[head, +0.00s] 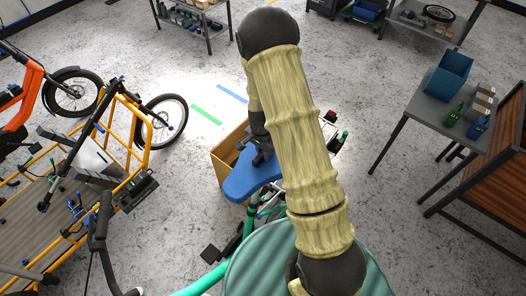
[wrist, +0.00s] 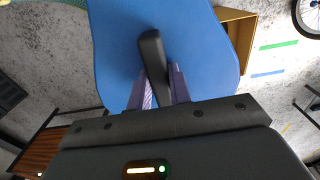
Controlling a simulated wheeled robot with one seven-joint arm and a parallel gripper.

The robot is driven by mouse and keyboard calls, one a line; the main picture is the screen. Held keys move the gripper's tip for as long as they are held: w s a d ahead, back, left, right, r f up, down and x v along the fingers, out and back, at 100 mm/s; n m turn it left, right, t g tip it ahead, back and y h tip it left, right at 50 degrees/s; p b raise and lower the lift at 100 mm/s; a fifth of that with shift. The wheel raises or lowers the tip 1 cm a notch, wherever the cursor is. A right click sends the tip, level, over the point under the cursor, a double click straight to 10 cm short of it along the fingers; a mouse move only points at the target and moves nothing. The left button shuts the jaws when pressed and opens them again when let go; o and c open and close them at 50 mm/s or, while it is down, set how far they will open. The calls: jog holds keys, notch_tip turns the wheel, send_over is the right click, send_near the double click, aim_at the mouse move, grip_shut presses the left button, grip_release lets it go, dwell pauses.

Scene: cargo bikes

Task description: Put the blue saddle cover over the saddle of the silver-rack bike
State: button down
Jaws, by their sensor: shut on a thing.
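The blue saddle cover (head: 248,180) hangs level in the middle of the head view, and its broad blue face fills the upper middle of the wrist view (wrist: 205,50). My gripper (head: 263,155) is above it, shut on the dark upright grip tab (wrist: 152,55) of the cover, with a purple finger on each side. A green-framed bike (head: 250,222) is beneath and in front of the cover. The cover and my arm hide any saddle there, so I cannot tell whether they touch.
An open cardboard box (head: 219,172) is just behind the cover. A yellow cargo bike (head: 145,150) and an orange bike (head: 25,95) stand at left. A grey table (head: 432,110) with a blue bin (head: 449,75) is at right.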

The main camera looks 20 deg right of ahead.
jog(key=shift+f+b, duration=0.45)
jog(key=shift+f, duration=0.15)
jog(key=c, duration=1.2)
grip_release()
notch_tip(320, 180, up, 18)
jog(key=b, duration=0.3)
jog(key=shift+a+f+b, duration=0.2)
jog(key=shift+f+b, duration=0.05)
jog(key=shift+b, duration=0.05)
jog(key=shift+s, duration=0.15)
jog(key=s+f+n+t+b, duration=0.1)
jog(key=s+n+t+b, duration=0.1)
jog(key=s+n, duration=0.8)
jog(key=s, duration=0.4)
jog(key=shift+d+n, duration=0.2)
jog(key=shift+n, duration=0.2)
